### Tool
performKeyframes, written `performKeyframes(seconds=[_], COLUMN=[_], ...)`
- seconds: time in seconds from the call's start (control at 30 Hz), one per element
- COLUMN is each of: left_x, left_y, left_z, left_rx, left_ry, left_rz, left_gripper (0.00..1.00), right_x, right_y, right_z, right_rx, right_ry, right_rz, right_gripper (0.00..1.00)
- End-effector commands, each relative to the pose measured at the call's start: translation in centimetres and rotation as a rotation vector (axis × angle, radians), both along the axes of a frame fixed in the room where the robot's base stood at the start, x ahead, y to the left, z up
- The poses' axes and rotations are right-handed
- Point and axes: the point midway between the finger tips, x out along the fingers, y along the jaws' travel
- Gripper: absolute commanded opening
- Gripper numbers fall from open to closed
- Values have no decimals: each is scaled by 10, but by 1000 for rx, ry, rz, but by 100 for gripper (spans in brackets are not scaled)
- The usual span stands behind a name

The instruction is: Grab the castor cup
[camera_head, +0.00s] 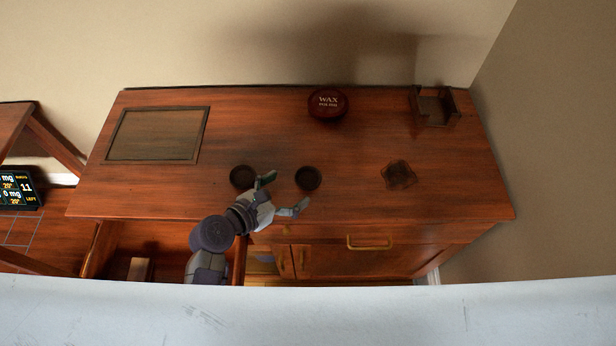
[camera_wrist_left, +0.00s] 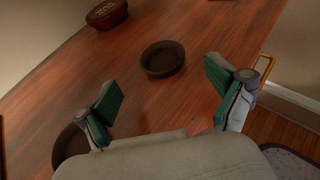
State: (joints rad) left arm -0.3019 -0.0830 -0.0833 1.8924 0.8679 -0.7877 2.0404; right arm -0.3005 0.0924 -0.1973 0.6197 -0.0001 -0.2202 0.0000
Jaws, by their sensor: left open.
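Two dark round castor cups sit on the wooden cabinet top (camera_head: 350,205). The right-hand cup (camera_head: 307,178) lies just beyond my left gripper (camera_head: 283,194). The left-hand cup (camera_head: 242,177) is beside the gripper's left finger. In the left wrist view, one cup (camera_wrist_left: 163,60) is ahead of the open fingers (camera_wrist_left: 165,88), roughly between their lines and apart from both. The other cup (camera_wrist_left: 68,145) shows at lower left, partly hidden by the finger. My left gripper is open and empty. My right gripper is not in view.
A round wax tin (camera_head: 327,104), a small open wooden box (camera_head: 434,107), a dark square piece (camera_head: 399,174) and a framed panel (camera_head: 157,135) are also on the top. A brass-handled drawer (camera_head: 350,262) is below its front edge. Walls stand behind and right.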

Motion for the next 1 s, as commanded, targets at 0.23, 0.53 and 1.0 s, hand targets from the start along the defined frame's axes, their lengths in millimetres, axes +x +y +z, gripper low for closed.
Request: performKeyframes(seconds=[0.23, 0.53, 1.0], left_x=[13, 39, 40], left_y=[-13, -38, -39], left_z=[-7, -23, -24], left_rx=[2, 3, 3], left_ry=[-1, 0, 0], left_rz=[-1, -1, 0], left_gripper=[94, 94, 59], right_x=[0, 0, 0], right_y=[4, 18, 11], right_z=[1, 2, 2], right_rx=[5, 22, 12], right_ry=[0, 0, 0], right_rz=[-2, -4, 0], right_gripper=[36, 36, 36])
